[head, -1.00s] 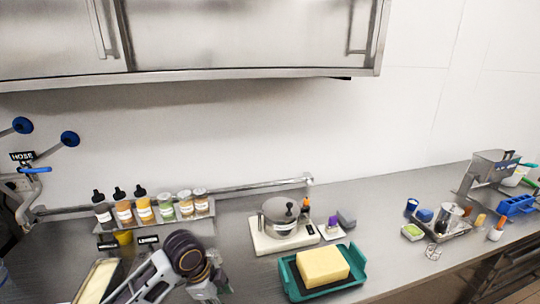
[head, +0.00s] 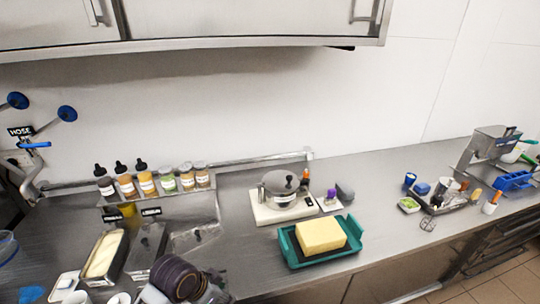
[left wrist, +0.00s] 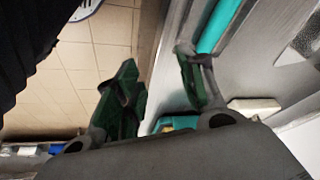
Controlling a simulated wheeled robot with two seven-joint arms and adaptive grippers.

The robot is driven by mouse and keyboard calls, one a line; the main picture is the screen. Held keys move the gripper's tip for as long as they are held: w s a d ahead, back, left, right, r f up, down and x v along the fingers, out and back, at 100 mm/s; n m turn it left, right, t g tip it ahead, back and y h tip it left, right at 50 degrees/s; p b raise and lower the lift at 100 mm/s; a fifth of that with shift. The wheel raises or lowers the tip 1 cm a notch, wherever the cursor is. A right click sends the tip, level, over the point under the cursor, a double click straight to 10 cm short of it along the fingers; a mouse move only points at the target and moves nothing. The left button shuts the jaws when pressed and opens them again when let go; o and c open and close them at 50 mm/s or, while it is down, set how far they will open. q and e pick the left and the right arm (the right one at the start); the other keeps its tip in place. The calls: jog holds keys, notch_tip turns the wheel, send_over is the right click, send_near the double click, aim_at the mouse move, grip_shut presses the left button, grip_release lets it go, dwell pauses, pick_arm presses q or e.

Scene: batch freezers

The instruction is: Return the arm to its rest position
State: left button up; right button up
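My left arm (head: 175,278) shows only as dark rounded links at the bottom of the head view, low in front of the counter's front edge. I cannot make out its fingers there. In the left wrist view my left gripper (left wrist: 155,74) has its two green-padded fingers spread apart with nothing between them. Tiled floor and a steel edge show behind them. My right gripper is not in view.
The steel counter (head: 375,185) holds a teal tray (head: 290,256) with a yellow block (head: 321,234), a pot (head: 281,187) on a white scale, and several bottles (head: 147,177). A long pan (head: 104,256) sits left of my arm. Small items stand at the right.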

pick_arm(q)
jog(key=shift+s+a+f+n+y, duration=1.3)
jog(key=shift+s+a+f+n, duration=0.25)
jog(key=shift+s+a+n, duration=2.45)
notch_tip(320, 180, down, 37)
jog(key=s+g+b, duration=0.1)
jog(key=s+b, duration=0.1)
jog(key=b, duration=0.3)
jog(key=s+a+f+b, duration=0.2)
jog(key=s+f, duration=0.9)
jog(key=f, duration=0.1)
jog(key=s+a+f+g+b, duration=0.1)
jog(key=s+a+f+b, duration=0.2)
jog(key=s+f, duration=0.8)
notch_tip(320, 180, down, 2)
jog(key=shift+f+m, duration=0.2)
jog(key=shift+m, duration=0.2)
jog(key=shift+s, duration=0.1)
